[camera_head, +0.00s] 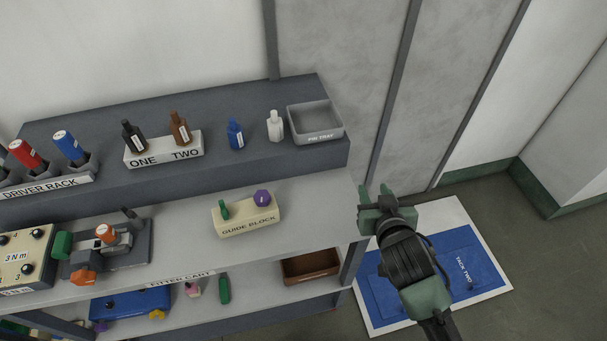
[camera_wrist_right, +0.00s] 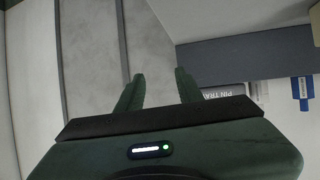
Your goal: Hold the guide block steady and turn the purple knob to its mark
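The cream guide block (camera_head: 247,226) lies on the grey worktop of the cart, its label facing me. The purple knob (camera_head: 262,198) sits on top of the block at its right end. A green peg or knob (camera_head: 224,208) stands at its left end. I cannot make out the knob's mark. My right gripper (camera_head: 381,202) is beyond the cart's right end, well to the right of the block. In the right wrist view its two fingers (camera_wrist_right: 158,88) are apart with nothing between them. My left gripper is not in view.
The raised back shelf holds the grey pin tray (camera_head: 316,137), several bottles and the driver rack (camera_head: 48,190). A fixture with orange parts (camera_head: 110,245) stands left on the worktop. A brown tray (camera_head: 310,266) is on the shelf below. The worktop right of the block is clear.

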